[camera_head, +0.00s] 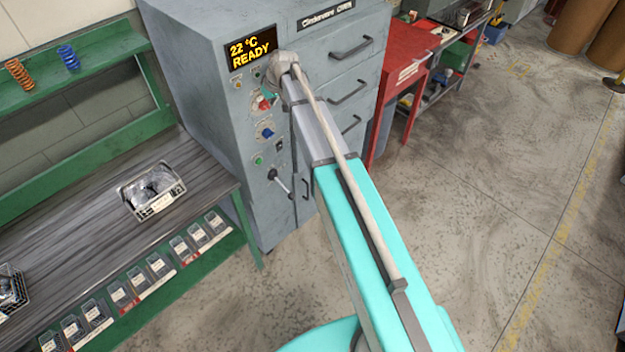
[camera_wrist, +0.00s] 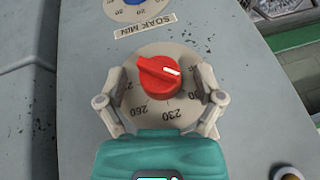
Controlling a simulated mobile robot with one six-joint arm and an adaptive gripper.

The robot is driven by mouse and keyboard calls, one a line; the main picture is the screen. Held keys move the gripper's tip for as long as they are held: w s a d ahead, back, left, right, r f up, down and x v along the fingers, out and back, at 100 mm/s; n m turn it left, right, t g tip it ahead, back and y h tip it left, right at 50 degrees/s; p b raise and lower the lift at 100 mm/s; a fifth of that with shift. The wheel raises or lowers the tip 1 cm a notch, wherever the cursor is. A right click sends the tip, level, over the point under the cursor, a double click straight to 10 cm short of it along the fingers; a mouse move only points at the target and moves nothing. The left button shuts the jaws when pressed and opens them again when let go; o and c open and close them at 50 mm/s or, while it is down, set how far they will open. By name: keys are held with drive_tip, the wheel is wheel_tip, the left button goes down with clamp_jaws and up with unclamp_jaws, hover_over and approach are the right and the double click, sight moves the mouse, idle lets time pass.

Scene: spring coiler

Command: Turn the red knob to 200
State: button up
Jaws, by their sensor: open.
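The red knob (camera_wrist: 160,76) sits at the middle of a round beige dial (camera_wrist: 163,117) in the wrist view. Its white line points to the right of the picture. The dial's numbers appear upside down; 230 and 260 are readable below the knob. Other numbers are partly covered by my fingers. My gripper (camera_wrist: 160,80) is open, with one finger at each side of the knob and visible gaps to it. In the head view the red knob (camera_head: 264,103) is a small patch on the grey oven front, partly hidden by my arm.
The oven display (camera_head: 251,49) reads 22 °C READY. A workbench (camera_head: 90,215) with a wire basket (camera_head: 152,190) stands at the left. Open floor lies at the right.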

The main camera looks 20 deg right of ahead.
drive_tip(key=shift+r+h, duration=0.1)
drive_tip(key=shift+h, duration=0.2)
drive_tip(key=p+v, duration=1.3)
drive_tip(key=v, duration=0.1)
drive_tip(key=s+d+f+m+g+h+b, duration=0.1)
drive_tip(key=s+d+f+m+b, duration=0.1)
drive_tip(key=s+f+b, duration=0.8)
drive_tip(key=s+d+f+m+g+h+b, duration=0.1)
drive_tip(key=s+d+f+m+h+b, duration=0.1)
drive_tip(key=s+f+b, duration=0.8)
drive_tip(key=shift+s+f+g, duration=0.4)
drive_tip(key=shift+s+f, duration=0.4)
drive_tip(key=shift+s, duration=2)
drive_tip(key=shift+s+d+f+m+h+b, duration=0.1)
drive_tip(key=shift+s+f+m+h+b, duration=0.1)
drive_tip(key=shift+s+f+b, duration=0.35)
drive_tip(key=shift+s+d+f+m+h+b, duration=0.1)
drive_tip(key=shift+s+f+h+b, duration=0.1)
drive_tip(key=shift+s+f+b, duration=0.3)
drive_tip(key=shift+a, duration=0.1)
